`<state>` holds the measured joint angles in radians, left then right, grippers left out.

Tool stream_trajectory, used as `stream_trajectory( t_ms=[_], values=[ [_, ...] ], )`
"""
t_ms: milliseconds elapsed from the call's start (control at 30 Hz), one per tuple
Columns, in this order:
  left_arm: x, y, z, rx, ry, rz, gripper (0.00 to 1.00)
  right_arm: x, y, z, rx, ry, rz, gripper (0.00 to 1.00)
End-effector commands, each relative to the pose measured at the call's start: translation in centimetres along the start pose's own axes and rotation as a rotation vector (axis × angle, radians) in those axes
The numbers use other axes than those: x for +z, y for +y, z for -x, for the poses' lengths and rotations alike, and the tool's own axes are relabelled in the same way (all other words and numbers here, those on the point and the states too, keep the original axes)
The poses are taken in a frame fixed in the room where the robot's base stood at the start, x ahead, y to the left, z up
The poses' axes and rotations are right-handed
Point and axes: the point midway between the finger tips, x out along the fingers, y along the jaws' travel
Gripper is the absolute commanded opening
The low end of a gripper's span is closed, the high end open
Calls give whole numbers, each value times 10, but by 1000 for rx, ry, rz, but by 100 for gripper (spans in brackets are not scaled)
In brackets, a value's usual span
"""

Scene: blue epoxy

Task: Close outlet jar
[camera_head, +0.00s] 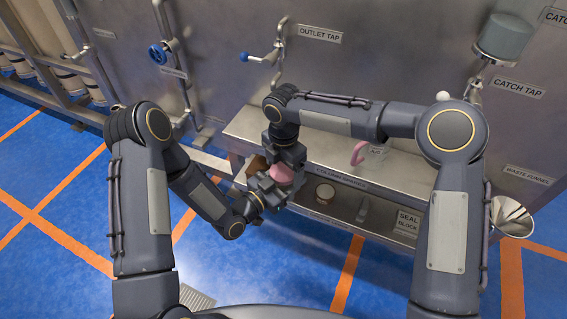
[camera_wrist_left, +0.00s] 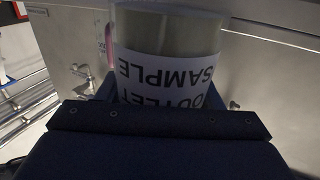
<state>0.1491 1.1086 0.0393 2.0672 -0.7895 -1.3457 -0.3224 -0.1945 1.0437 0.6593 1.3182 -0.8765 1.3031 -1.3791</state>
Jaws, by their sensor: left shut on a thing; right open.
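My left gripper (camera_head: 266,188) is shut on the outlet sample jar. In the left wrist view the jar (camera_wrist_left: 165,35) fills the jaws; its white label reads OUTLET SAMPLE upside down, with grey-green showing above it. In the head view the jar's body is mostly hidden by the grippers. A round pink lid (camera_head: 281,174) shows there, at the meeting point of both grippers. My right gripper (camera_head: 287,160) is open and close above the lid. I cannot tell whether the lid sits fully on the jar or touches the right fingers.
A steel shelf (camera_head: 320,160) runs along the panel behind the grippers, with a clear vessel (camera_head: 378,151) and a pink ring-like part (camera_head: 357,153). The lower ledge holds a round capped item (camera_head: 325,193) and a seal block label (camera_head: 407,221). A metal funnel (camera_head: 512,217) juts out right.

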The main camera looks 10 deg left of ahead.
Motion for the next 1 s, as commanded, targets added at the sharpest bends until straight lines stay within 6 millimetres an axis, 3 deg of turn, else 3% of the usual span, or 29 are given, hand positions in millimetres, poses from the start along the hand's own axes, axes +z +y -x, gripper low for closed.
stream_trajectory(
  t_ms=[100,433,667,933,1000],
  values=[
    [-1,0,0,0,2,0,0,0,0,0,0,0,0,82],
    [-1,0,0,0,2,0,0,0,0,0,0,0,0,39],
    [-1,0,0,1,2,0,0,0,0,1,0,0,-17,37],
    [-1,0,0,1,2,-1,0,0,0,1,1,-2,-456,37],
    [-1,0,0,1,2,-1,0,0,0,0,0,0,-441,37]
  ],
)
